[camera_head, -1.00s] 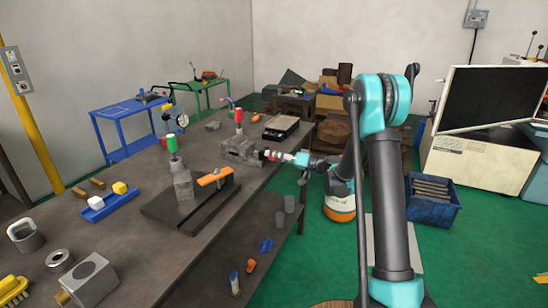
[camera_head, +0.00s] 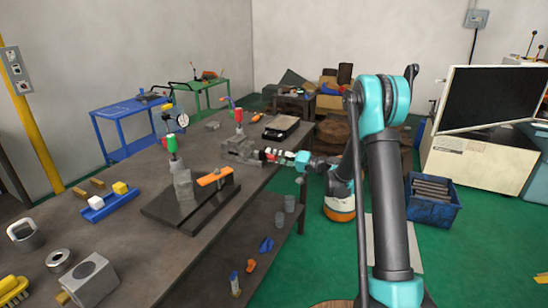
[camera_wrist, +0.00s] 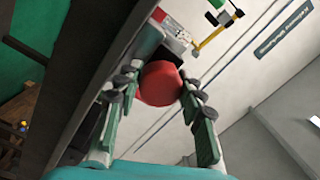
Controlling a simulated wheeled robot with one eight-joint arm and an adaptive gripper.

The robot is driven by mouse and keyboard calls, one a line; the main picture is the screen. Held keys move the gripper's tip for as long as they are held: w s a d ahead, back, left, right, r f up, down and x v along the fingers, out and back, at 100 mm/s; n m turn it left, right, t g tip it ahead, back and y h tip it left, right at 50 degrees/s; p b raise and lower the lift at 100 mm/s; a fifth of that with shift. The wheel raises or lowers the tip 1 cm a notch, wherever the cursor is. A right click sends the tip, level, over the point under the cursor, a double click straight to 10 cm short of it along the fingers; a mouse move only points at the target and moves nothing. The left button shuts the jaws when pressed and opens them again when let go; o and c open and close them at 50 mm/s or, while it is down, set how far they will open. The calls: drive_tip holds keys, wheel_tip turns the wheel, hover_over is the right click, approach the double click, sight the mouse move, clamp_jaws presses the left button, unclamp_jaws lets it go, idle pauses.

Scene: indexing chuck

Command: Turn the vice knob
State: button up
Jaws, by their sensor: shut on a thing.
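The grey vice (camera_head: 238,147) stands on the dark workbench near its right edge in the head view. Its red knob (camera_wrist: 160,84) fills the middle of the wrist view, between the two fingers. My gripper (camera_head: 270,154) reaches the knob from the right, with the arm low beside the bench edge. In the wrist view my gripper (camera_wrist: 158,92) has one finger on each side of the knob and is shut on it.
A black tray-like scale (camera_head: 281,127) lies behind the vice. An orange-handled clamp fixture (camera_head: 212,178) and a green-and-red-topped tool (camera_head: 171,145) stand nearer on the bench. A blue crate (camera_head: 433,199) sits on the green floor at right.

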drive_tip(key=o, duration=1.2)
drive_tip(key=shift+c, duration=0.2)
drive_tip(key=shift+n, duration=0.3)
drive_tip(key=n, duration=0.4)
drive_tip(key=v, duration=1.7)
drive_tip(key=shift+d+r, duration=0.15)
drive_tip(key=shift+d, duration=0.1)
drive_tip(key=shift+s, duration=0.1)
